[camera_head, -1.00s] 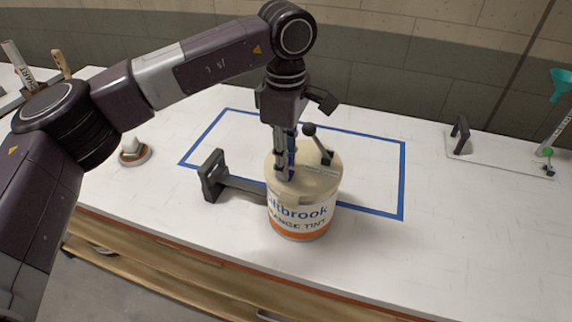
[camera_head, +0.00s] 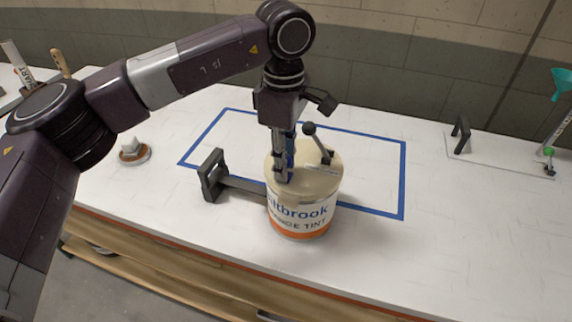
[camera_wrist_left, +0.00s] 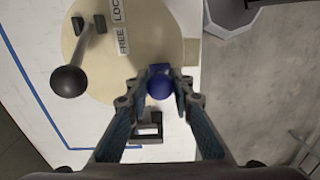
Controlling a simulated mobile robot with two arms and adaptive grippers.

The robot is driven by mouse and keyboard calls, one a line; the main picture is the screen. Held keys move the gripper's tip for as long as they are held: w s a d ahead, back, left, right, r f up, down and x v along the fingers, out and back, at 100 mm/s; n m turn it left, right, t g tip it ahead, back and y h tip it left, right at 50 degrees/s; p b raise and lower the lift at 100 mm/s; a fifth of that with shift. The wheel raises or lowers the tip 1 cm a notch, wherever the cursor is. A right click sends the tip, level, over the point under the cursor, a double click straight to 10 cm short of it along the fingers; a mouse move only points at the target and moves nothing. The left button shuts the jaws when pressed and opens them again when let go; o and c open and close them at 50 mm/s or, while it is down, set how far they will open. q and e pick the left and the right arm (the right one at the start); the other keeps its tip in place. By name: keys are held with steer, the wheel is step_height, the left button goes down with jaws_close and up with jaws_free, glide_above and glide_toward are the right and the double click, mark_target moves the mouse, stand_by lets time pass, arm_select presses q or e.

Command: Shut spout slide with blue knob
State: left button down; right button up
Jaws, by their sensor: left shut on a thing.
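A cream canister (camera_head: 300,215) with an orange band and a lettered label stands upright on the white table. My left gripper (camera_head: 282,178) points down at the left part of its lid. In the left wrist view the blue knob (camera_wrist_left: 160,88) sits between the fingertips (camera_wrist_left: 160,92), at the rim of the pale lid (camera_wrist_left: 95,75), and the fingers are shut on it. The knob is not clear in the head view, hidden by the fingers. The spout slide under it cannot be made out. My right gripper is not in view.
A lever with a black ball (camera_head: 310,129) rises from the lid, near FREE and LOC lettering (camera_wrist_left: 122,38). A dark handle (camera_head: 212,176) juts left from the canister. Blue tape (camera_head: 403,180) outlines a rectangle. A clear plate with a handle (camera_head: 461,135) lies right.

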arm_select(q)
steer(key=shift+s+a, duration=0.2)
steer(key=shift+s, duration=0.4)
steer(key=shift+s+b, duration=0.1)
steer(key=shift+b, duration=0.25)
steer(key=shift+s+a+b, duration=0.25)
steer(key=shift+s+b, duration=0.05)
steer(key=shift+s, duration=0.2)
steer(key=c, duration=1.6)
jaws_free()
step_height(320, 180, up, 12)
